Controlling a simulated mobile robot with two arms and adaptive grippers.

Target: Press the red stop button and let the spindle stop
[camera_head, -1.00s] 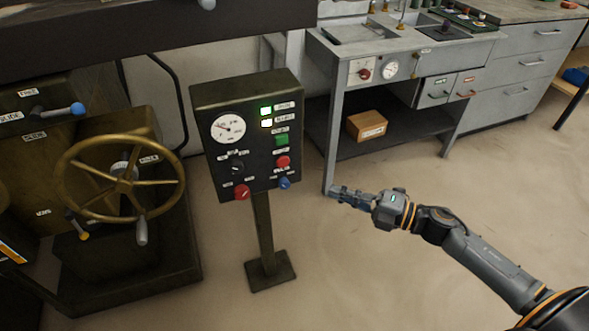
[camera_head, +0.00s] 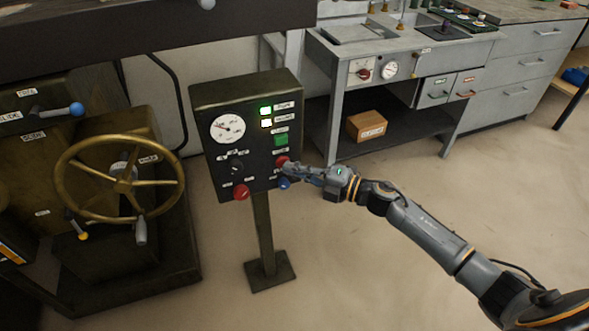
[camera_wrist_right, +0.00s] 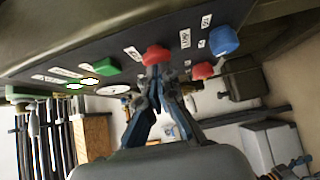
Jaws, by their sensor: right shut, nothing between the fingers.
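The dark control box (camera_head: 245,90) stands on a post. Its red stop button (camera_head: 282,160) sits at the right, below a green button (camera_head: 281,140). My right gripper (camera_head: 287,169) is shut and empty, its fingertips at the stop button's lower edge. In the right wrist view the fingertips (camera_wrist_right: 156,76) overlap the red button (camera_wrist_right: 155,53); I cannot tell whether they touch it. Two indicator lamps (camera_head: 266,117) are lit above the green button. The gauge (camera_head: 228,128) shows on the left of the box. The spindle cannot be identified. My left gripper is not in view.
A brass handwheel (camera_head: 122,180) stands to the left. A grey bench (camera_head: 340,100) is behind. The floor at right is clear.

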